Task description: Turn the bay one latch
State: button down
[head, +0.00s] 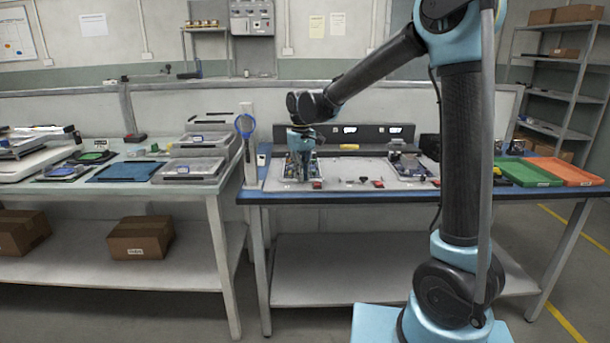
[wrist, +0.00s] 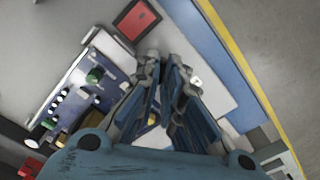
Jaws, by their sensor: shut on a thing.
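My gripper (head: 301,146) is over the left bay (head: 286,184) on the blue-edged bench in the head view. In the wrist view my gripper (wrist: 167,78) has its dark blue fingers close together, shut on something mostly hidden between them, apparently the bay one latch. The latch's turn angle cannot be made out. A red square (wrist: 137,20) sits beyond the fingertips.
A second bay (head: 410,168) with a device stands to the right on the bench. Green (head: 527,172) and orange (head: 567,171) trays lie at the right end. A blue ring-topped stand (head: 246,128) is close to the left.

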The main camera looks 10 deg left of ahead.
jog(key=n, duration=0.5)
jog(key=shift+w+d+n, duration=0.15)
jog(key=shift+w+n, duration=0.1)
jog(key=shift+n, duration=0.05)
jog(key=n, duration=0.5)
jog(key=shift+n, duration=0.3)
jog(key=c, duration=1.7)
grip_release()
jog(key=shift+w, duration=0.1)
jog(key=shift+s, duration=0.2)
notch_tip(320, 180, up, 12)
jog(key=shift+w+f, duration=0.1)
